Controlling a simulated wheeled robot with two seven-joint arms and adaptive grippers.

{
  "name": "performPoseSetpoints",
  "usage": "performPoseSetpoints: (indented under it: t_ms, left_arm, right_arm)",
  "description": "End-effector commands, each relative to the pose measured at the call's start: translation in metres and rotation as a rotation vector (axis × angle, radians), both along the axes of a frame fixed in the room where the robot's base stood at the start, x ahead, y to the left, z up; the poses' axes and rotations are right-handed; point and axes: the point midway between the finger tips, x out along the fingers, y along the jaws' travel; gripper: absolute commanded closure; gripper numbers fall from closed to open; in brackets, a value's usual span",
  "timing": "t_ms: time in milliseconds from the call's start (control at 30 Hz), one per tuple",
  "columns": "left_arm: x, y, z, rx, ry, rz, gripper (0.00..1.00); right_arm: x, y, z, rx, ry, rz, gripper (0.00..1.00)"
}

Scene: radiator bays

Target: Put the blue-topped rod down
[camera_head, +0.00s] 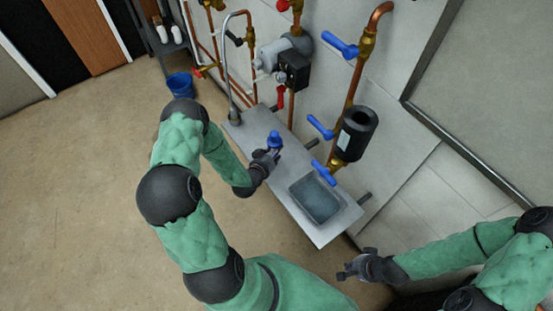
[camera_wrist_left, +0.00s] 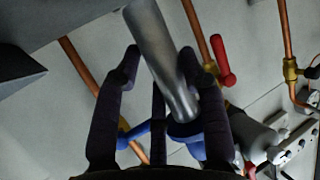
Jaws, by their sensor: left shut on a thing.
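The blue-topped rod shows its blue top (camera_head: 274,140) above my left gripper (camera_head: 268,157) in the head view. In the left wrist view its grey metal shaft (camera_wrist_left: 165,62) runs between the fingers of my left gripper (camera_wrist_left: 160,75), which is shut on it. A blue part shows at the shaft's lower end there. The gripper is over the grey shelf (camera_head: 245,128), left of the recessed basin. The hand hides the rod's lower part in the head view, so I cannot tell whether it touches the shelf. My right gripper (camera_head: 352,267) looks open and empty, below the shelf's right end.
The grey basin (camera_head: 318,198) is set in the shelf's right half. Copper pipes with blue-handled valves (camera_head: 340,46) and a black cylinder (camera_head: 355,132) stand along the wall behind. A curved metal spout (camera_head: 232,75) rises at the shelf's left end. A blue bucket (camera_head: 181,86) stands on the floor.

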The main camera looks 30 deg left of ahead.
Motion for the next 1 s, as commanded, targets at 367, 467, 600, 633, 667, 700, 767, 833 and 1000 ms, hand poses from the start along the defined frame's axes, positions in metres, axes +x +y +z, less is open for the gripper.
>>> performPoseSetpoints:
  t_ms: [367, 467, 600, 633, 667, 700, 767, 833, 1000]
  left_arm:
    - [0.013, 0.0, -0.031, 0.0, -0.001, 0.0, 1.0]
    - [0.013, 0.0, -0.044, 0.0, -0.001, 0.001, 1.0]
    - [0.013, 0.0, -0.045, 0.001, -0.002, 0.001, 1.0]
    - [0.013, 0.0, -0.044, 0.001, -0.002, 0.001, 1.0]
    - [0.013, 0.0, -0.044, 0.001, -0.002, 0.0, 1.0]
    - [0.013, 0.0, -0.044, 0.001, -0.002, 0.001, 1.0]
    - [0.013, 0.0, -0.044, 0.001, -0.002, 0.0, 1.0]
    - [0.013, 0.0, -0.047, 0.001, -0.002, 0.0, 1.0]
    - [0.013, 0.0, -0.047, 0.0, 0.0, 0.0, 0.35]
  right_arm:
    - [0.0, 0.0, -0.017, 0.0, -0.001, 0.0, 1.0]
    - [0.0, 0.0, -0.023, 0.0, 0.0, 0.0, 1.0]
    - [0.0, 0.0, -0.023, 0.0, 0.0, 0.0, 1.0]
    - [0.0, 0.0, -0.023, 0.0, 0.0, 0.0, 1.0]
    - [0.0, 0.0, -0.022, 0.0, 0.0, 0.0, 1.0]
    - [0.0, 0.0, -0.022, 0.0, -0.001, 0.0, 1.0]
    - [0.0, 0.0, -0.023, 0.0, -0.001, 0.0, 1.0]
    - [0.0, 0.0, -0.025, 0.0, -0.001, 0.0, 1.0]
    - [0.0, 0.0, -0.025, 0.0, 0.0, 0.0, 1.0]
